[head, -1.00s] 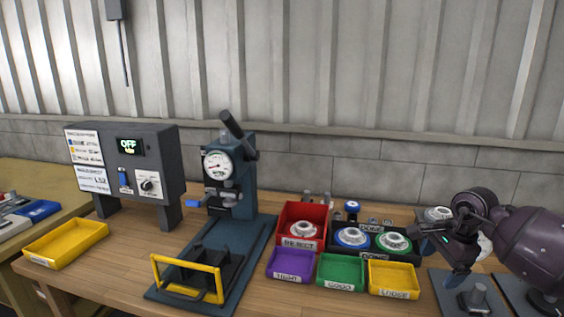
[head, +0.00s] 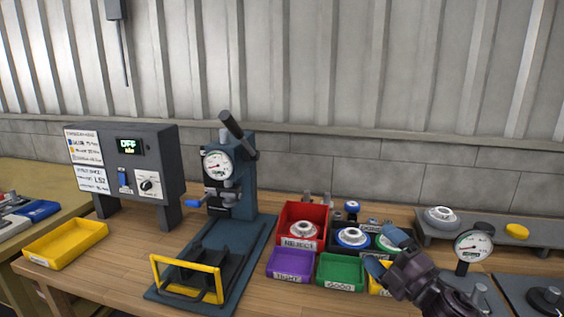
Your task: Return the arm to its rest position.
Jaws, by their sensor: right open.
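My right gripper (head: 386,254) comes in from the lower right in the head view. Its blue-tipped fingers are spread and nothing shows between them. It is in front of the right part of the DONE tray and the yellow bin (head: 375,281), and hides much of both. My left gripper is not in the head view.
A press with a gauge (head: 217,165) stands mid-bench, with a yellow-handled frame (head: 187,279) at its front. Red (head: 303,243), purple (head: 290,265) and green (head: 340,272) bins sit to its right. A control box (head: 125,160) stands left; a dial gauge (head: 473,246) stands right.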

